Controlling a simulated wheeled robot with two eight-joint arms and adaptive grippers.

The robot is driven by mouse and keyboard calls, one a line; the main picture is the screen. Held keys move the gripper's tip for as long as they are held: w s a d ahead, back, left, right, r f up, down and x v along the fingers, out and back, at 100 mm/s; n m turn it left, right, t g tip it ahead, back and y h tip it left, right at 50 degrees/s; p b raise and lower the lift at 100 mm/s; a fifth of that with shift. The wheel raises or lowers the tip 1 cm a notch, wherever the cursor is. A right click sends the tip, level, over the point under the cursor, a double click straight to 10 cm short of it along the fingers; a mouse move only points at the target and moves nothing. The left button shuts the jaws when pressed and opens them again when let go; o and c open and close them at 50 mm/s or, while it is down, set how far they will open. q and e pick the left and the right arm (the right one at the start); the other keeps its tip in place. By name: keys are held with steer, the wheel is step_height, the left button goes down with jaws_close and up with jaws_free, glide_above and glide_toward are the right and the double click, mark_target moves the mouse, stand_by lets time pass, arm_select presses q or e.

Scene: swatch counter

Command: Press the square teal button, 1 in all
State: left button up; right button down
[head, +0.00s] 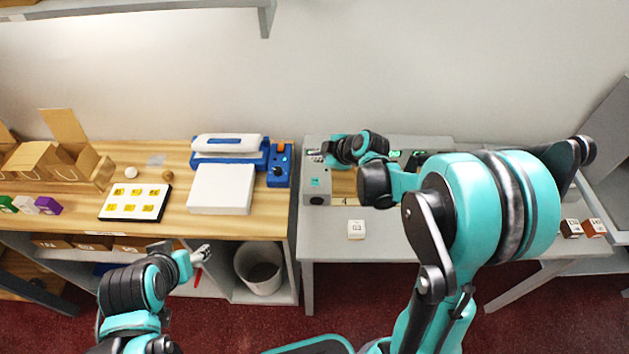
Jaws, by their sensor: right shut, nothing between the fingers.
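A grey device (316,198) stands at the left end of the grey table. A small square teal patch (315,182) shows on its near part; it looks like the teal button, but it is too small to be sure. My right gripper (316,153) is shut and empty above the far part of the device, beyond the teal patch. Whether its tips touch the device cannot be told. My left gripper (206,252) is low in front of the wooden counter, away from the device; its jaws are too small to read.
A white block (356,229) stands on the grey table (420,240). My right arm covers much of this table. On the wooden counter are a blue device (279,165), a white box (220,188) and a swatch board (135,203). A white bin (259,268) stands below.

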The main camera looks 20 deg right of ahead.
mark_target(317, 182)
steer(key=shift+f+b, duration=3.25)
steer(key=shift+f, duration=0.95)
steer(key=shift+f+b, duration=0.45)
steer(key=shift+f+b, duration=0.5)
steer(key=shift+r, duration=0.1)
steer(key=shift+r+p, duration=0.75)
steer(key=shift+r, duration=0.1)
steer(key=shift+r, duration=0.15)
